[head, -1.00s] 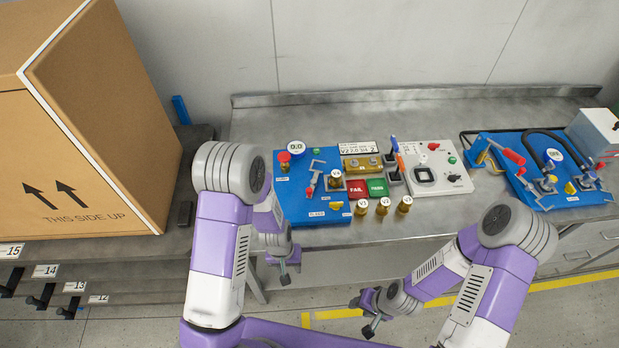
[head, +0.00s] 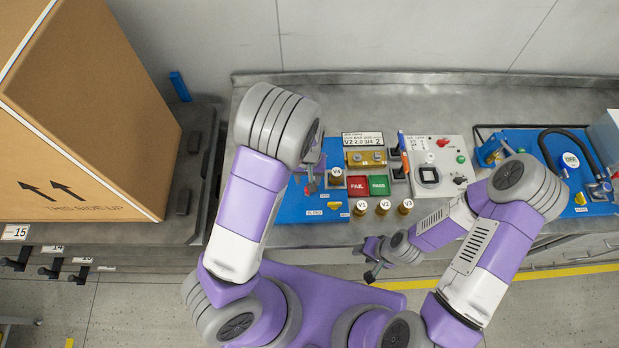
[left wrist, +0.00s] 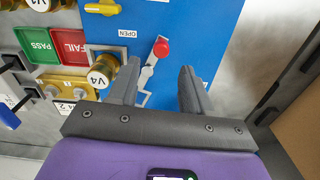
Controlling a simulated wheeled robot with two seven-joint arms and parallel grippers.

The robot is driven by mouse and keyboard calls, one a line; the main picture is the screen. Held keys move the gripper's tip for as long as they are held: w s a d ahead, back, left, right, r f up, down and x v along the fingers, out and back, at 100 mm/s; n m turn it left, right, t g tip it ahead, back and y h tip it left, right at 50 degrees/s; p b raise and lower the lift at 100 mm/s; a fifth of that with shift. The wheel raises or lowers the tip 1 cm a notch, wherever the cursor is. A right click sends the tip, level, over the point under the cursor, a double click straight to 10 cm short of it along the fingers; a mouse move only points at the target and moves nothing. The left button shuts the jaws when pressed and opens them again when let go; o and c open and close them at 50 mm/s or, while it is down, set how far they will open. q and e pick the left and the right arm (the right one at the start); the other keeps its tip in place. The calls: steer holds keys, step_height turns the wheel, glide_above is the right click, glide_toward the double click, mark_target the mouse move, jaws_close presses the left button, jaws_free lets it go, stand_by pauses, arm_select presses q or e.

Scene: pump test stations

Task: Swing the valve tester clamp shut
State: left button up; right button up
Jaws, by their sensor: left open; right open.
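The valve tester is a blue board (head: 290,208) on the bench, largely covered by my left arm in the head view. Its clamp is a grey lever with a red knob (left wrist: 160,47), beside the OPEN label (left wrist: 127,33) in the left wrist view. The valve marked V4 (left wrist: 102,72) stands next to the lever; it also shows in the head view (head: 336,176). My left gripper (left wrist: 158,82) is open, with the lever showing between its fingers and the knob beyond their tips. Contact cannot be told. My right gripper (head: 371,259) is open and empty in front of the bench.
Valves V1 (head: 405,207), V2 (head: 382,207) and V3 (head: 360,208) stand near the bench's front edge. FAIL (head: 358,186) and PASS (head: 379,185) pads and a white control panel (head: 445,155) lie beside the board. A large carton (head: 90,130) stands at left.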

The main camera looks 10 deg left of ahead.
arm_select(q)
steer(key=f, duration=0.5)
steer(key=shift+s+f, duration=0.15)
steer(key=shift+s, duration=0.05)
jaws_close()
